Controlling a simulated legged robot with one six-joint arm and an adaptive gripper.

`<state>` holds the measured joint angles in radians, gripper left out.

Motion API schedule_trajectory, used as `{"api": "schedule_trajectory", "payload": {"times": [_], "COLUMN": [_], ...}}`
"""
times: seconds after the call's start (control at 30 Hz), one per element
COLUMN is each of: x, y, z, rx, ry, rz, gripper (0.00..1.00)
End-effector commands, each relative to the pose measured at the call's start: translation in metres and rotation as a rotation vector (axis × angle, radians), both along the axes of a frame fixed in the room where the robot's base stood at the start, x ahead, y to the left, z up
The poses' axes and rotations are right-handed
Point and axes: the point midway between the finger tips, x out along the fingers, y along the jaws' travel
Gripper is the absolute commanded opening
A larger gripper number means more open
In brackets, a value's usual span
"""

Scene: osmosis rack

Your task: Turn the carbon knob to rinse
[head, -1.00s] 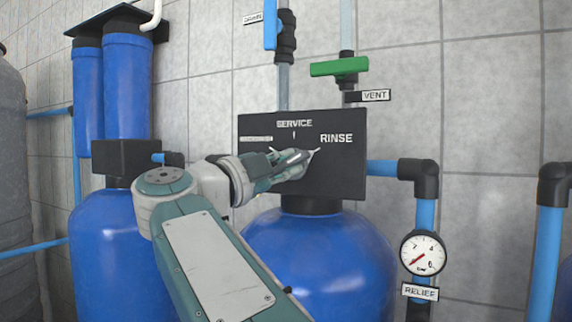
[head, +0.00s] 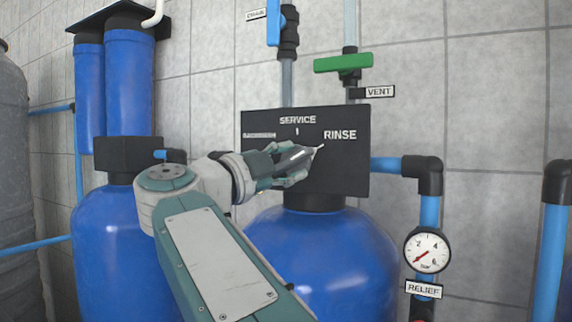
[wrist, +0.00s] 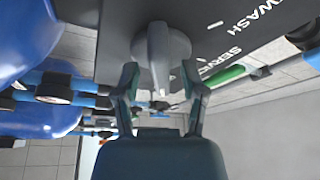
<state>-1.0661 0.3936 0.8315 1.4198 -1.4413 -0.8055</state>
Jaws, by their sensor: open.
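The carbon knob (wrist: 160,55) is a grey round knob with a raised handle on the black valve panel (head: 350,175). In the head view the knob (head: 300,157) is partly hidden by my gripper, and its pale tip points up and right towards the RINSE label (head: 340,134). My gripper (head: 291,166) is at the knob, in front of the panel. In the wrist view my gripper (wrist: 160,85) is open, with one finger on each side of the knob's handle. Gaps show between the fingers and the handle.
The SERVICE label (head: 298,119) is at the panel's top. A green valve handle (head: 343,63) and a blue one (head: 273,22) are above. A blue tank (head: 320,250) stands below. A pressure gauge (head: 427,250) and blue pipe (head: 428,212) are at the right.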

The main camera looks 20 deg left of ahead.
Motion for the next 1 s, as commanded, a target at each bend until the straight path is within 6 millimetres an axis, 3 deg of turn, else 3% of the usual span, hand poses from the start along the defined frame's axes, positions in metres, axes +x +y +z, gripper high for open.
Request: {"api": "schedule_trajectory", "payload": {"times": [0.17, 0.6, 0.8, 1.0], "x": [-0.016, -0.092, -0.105, -0.106], "y": [0.008, 0.047, 0.052, 0.053], "z": [-0.003, -0.021, -0.024, -0.025], "rx": [-0.001, -0.003, -0.002, -0.002], "ry": [0.000, 0.001, 0.002, 0.001], "rz": [0.004, 0.004, 0.001, 0.001], "gripper": [0.54, 0.54, 0.54, 0.54]}}
